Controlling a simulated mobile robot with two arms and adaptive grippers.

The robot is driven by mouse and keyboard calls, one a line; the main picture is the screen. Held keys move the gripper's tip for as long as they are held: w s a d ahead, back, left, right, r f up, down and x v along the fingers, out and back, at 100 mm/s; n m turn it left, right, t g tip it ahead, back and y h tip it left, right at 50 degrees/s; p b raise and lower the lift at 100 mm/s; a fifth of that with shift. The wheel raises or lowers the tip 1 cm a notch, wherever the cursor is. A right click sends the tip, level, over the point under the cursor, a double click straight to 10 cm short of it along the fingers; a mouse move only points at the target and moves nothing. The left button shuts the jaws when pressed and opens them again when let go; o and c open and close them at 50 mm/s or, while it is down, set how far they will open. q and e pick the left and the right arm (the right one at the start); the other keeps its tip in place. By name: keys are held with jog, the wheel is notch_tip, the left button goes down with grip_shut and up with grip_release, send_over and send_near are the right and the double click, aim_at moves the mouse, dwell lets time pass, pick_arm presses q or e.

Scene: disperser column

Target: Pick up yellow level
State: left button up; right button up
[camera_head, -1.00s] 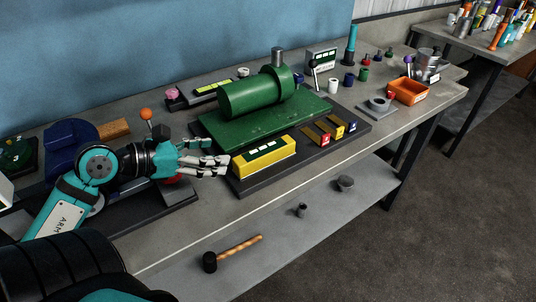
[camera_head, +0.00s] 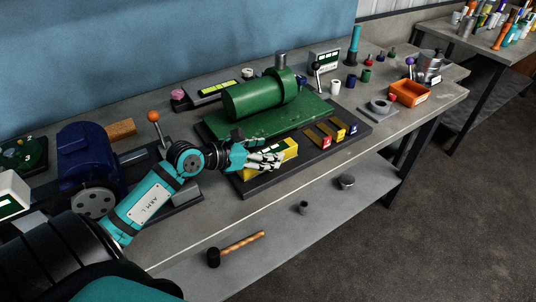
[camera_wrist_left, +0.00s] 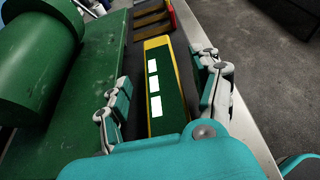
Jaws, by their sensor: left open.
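The yellow level (camera_head: 289,146) lies on the dark base at the front of the green machine. My left gripper (camera_head: 262,157) is above it and hides most of it in the head view. In the left wrist view the level (camera_wrist_left: 158,50) has a green top with several white windows. It lies between the spread fingers of my left gripper (camera_wrist_left: 162,92), which is open and holds nothing. I cannot tell whether the fingers touch it. My right gripper is not in view.
The green machine (camera_head: 250,97) stands right behind the level. Small coloured-end bars (camera_head: 338,133) lie to its right on the same base. An orange-knobbed lever (camera_head: 153,117) and a blue motor (camera_head: 88,155) are to the left. A mallet (camera_head: 236,247) lies on the lower shelf.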

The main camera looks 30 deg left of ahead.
pick_arm(q)
jog(key=shift+w+d+f, duration=0.25)
jog(key=shift+w, duration=0.35)
jog(key=shift+s, duration=0.15)
jog(key=shift+c, duration=0.8)
grip_shut()
